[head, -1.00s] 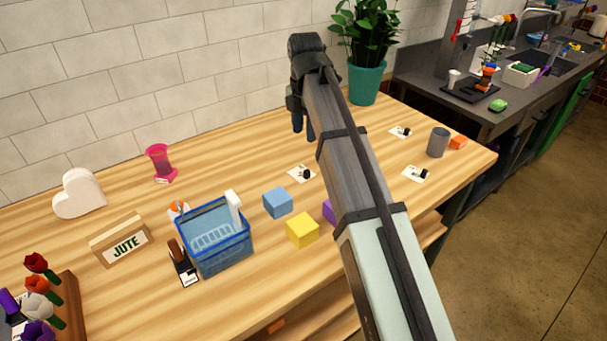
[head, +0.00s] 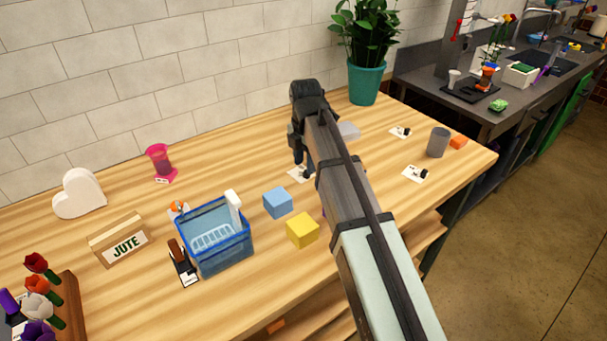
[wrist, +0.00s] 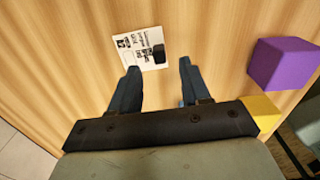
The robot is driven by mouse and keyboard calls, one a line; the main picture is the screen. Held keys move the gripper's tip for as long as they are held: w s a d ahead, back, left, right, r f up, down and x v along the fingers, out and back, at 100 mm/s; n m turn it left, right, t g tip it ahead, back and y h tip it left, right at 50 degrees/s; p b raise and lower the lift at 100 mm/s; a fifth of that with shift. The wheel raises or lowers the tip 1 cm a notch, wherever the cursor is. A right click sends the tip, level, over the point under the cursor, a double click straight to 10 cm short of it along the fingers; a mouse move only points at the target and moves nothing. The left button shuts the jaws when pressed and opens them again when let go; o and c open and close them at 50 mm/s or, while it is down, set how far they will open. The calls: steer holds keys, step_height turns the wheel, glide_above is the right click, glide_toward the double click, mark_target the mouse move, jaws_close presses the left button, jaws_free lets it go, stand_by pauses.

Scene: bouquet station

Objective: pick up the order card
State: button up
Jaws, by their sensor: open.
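The order card (wrist: 132,44) is a small white printed card with a black block-like piece (wrist: 159,54) on its right part. It lies flat on the wooden table, beyond my fingertips in the wrist view. In the head view the card (head: 294,175) is partly hidden by my gripper (head: 303,164). In the wrist view my gripper (wrist: 158,69) is open and empty, its two fingers pointing toward the card. The black piece lies in line with the gap between the fingers. I cannot tell the exact height above the card.
A purple block (wrist: 284,63) and a yellow block (head: 302,231) are nearby. A blue block (head: 277,202) and a blue basket (head: 214,235) stand to the left. Two similar cards (head: 400,132) (head: 416,173), a grey cup (head: 438,142) and a potted plant (head: 366,80) are to the right.

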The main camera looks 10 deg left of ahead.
mark_target(300, 174)
steer(key=shift+f, duration=1.4)
steer(key=shift+c, duration=0.4)
jaws_close()
